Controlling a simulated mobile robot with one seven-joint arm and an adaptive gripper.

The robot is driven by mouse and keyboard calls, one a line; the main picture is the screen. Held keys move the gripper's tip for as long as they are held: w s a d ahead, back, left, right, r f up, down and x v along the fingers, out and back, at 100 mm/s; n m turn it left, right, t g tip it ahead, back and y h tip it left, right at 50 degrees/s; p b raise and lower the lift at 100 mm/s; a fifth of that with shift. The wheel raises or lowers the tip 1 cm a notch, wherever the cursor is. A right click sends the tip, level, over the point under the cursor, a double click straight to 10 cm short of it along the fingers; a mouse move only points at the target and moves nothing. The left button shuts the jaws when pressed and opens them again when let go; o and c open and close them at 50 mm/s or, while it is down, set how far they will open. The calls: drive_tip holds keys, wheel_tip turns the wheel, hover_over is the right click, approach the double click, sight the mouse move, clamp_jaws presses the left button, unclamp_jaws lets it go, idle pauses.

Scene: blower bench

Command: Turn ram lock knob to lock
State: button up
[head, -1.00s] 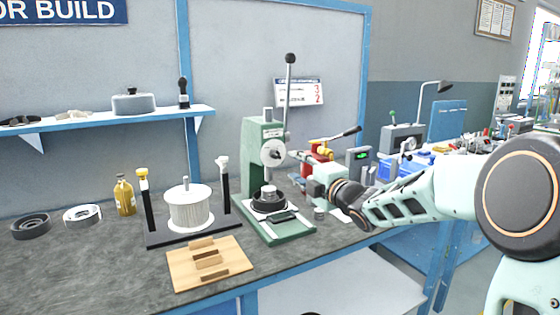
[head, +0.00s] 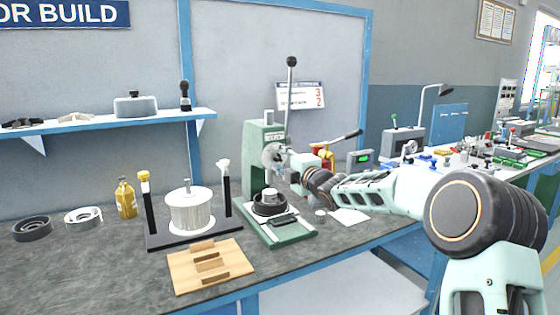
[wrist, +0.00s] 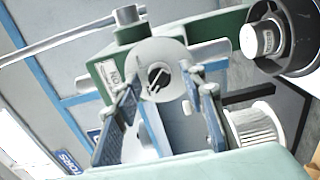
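The green arbor press (head: 255,150) stands on the bench, its long black-knobbed lever upright. The ram lock knob (wrist: 158,77) is a small round dial with a pale bar across a dark centre, on the press's grey round hub (wrist: 145,58). In the head view the hub (head: 269,154) is partly covered by my gripper (head: 284,166). In the wrist view my gripper (wrist: 162,92) is open, its fingertips on either side of the knob with visible space between. I cannot tell whether either finger touches it.
A black round fixture (head: 269,207) sits on the press base. A white wound spool (head: 190,210) on a dark stand and a wooden block (head: 210,266) are to the left. A yellow-handled tool (head: 322,155) stands behind my wrist.

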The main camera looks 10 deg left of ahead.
clamp_jaws()
drive_tip(key=shift+m, duration=0.3)
drive_tip(key=m+p, duration=0.2)
drive_tip(key=m, duration=0.1)
drive_tip(key=shift+d+r, duration=0.1)
drive_tip(key=m+p, duration=0.2)
drive_tip(key=m, duration=0.3)
drive_tip(key=shift+p, duration=0.3)
drive_tip(key=m+p, duration=0.2)
drive_tip(key=m, duration=0.3)
drive_tip(key=shift+m, duration=0.4)
drive_tip(key=shift+m+p, duration=0.95)
drive_tip(key=shift+m, duration=0.85)
drive_tip(key=shift+f, duration=0.2)
